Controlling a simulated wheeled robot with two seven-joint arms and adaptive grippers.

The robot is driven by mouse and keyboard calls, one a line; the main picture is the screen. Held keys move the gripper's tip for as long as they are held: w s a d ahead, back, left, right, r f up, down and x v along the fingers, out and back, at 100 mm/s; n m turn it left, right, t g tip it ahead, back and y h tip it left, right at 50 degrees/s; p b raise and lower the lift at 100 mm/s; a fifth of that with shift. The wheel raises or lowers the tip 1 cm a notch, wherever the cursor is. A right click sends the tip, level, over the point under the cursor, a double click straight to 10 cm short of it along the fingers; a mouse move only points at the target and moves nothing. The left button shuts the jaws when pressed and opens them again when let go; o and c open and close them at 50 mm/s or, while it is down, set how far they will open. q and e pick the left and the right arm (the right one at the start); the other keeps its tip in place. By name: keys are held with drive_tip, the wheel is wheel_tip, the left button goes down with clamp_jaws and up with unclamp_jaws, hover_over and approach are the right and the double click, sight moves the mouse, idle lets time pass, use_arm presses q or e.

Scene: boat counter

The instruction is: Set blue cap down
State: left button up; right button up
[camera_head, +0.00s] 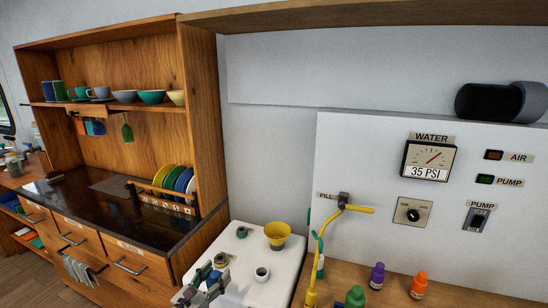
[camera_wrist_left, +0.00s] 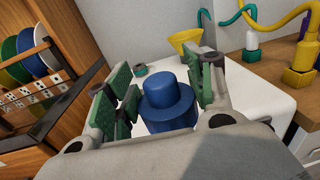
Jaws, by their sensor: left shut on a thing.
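The blue cap (camera_wrist_left: 168,102), with a round top and a wide brim, is between the green-padded fingers of my left gripper (camera_wrist_left: 163,82) in the left wrist view. The gripper is shut on it. In the head view my left gripper (camera_head: 205,281) is at the bottom, over the front left part of the white counter top (camera_head: 245,258), and a bit of the blue cap (camera_head: 214,279) shows there. I cannot tell whether the cap touches the counter. My right gripper is not in view.
A yellow funnel (camera_head: 277,235), a white cup-like piece with a dark opening (camera_head: 262,274) and a small green ring (camera_head: 242,232) are on the white top. Purple (camera_head: 377,276), orange (camera_head: 419,285) and green (camera_head: 355,297) bottles stand at right, near a yellow hose fitting (camera_head: 312,285).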

use_arm(q)
drive_tip(key=s+a+f+n+t+y+b, duration=0.1)
drive_tip(key=s+a+f+n+y+b, duration=0.2)
drive_tip(key=s+f+y, duration=0.4)
drive_tip(key=shift+s+a+f+n+t+y+b, duration=0.25)
drive_tip(key=shift+s+f+n+b, duration=0.95)
drive_tip(key=shift+f, duration=1.15)
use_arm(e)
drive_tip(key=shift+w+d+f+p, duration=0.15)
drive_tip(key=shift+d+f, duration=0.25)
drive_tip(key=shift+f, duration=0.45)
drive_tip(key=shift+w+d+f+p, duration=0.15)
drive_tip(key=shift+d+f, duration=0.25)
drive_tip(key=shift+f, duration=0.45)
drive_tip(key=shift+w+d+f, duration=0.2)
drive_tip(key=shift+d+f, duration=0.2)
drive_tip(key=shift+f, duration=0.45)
use_arm(q)
drive_tip(key=shift+s, duration=0.25)
drive_tip(key=shift+d+r, duration=0.1)
drive_tip(key=shift+r, duration=0.05)
